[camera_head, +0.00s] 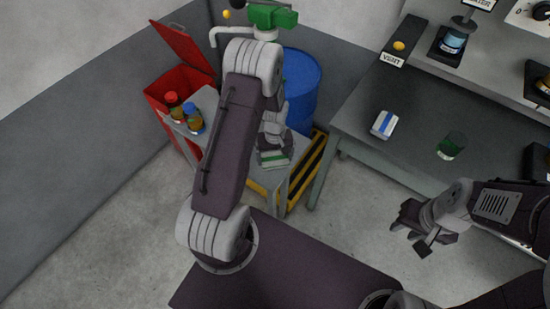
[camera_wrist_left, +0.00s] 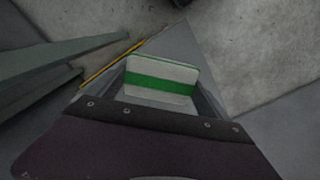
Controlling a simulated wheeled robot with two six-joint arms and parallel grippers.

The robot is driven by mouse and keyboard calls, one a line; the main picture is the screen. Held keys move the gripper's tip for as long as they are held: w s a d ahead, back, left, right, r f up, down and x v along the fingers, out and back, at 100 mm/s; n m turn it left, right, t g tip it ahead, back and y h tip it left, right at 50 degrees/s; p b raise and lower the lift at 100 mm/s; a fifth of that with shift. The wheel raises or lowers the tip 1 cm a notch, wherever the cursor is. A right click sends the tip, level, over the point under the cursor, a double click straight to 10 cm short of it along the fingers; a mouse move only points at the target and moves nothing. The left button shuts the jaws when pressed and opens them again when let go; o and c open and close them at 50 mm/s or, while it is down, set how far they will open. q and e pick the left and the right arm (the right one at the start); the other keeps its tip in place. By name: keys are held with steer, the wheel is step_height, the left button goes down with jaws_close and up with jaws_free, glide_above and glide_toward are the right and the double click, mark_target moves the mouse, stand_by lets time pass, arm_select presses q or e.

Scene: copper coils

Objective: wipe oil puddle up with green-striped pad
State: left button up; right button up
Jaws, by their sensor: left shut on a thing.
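The green-striped pad (camera_head: 273,159) is white with a green band, in my left gripper (camera_head: 272,150). The gripper is shut on it above or at the right part of a small grey table (camera_head: 300,145); I cannot tell whether the pad touches the top. The pad also fills the middle of the left wrist view (camera_wrist_left: 161,79), between the fingers. No oil puddle can be made out; my left arm hides much of the small table. My right gripper (camera_head: 412,238) is open and empty in front of the workbench.
A red bin (camera_head: 164,90) with its lid up and two bottles (camera_head: 193,119) are at the left. A blue drum (camera_head: 302,88) stands behind on a yellow-black base (camera_head: 318,160).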

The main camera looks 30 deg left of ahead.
arm_select(q)
steer(key=shift+r+p, duration=1.05)
steer(key=shift+r, duration=0.45)
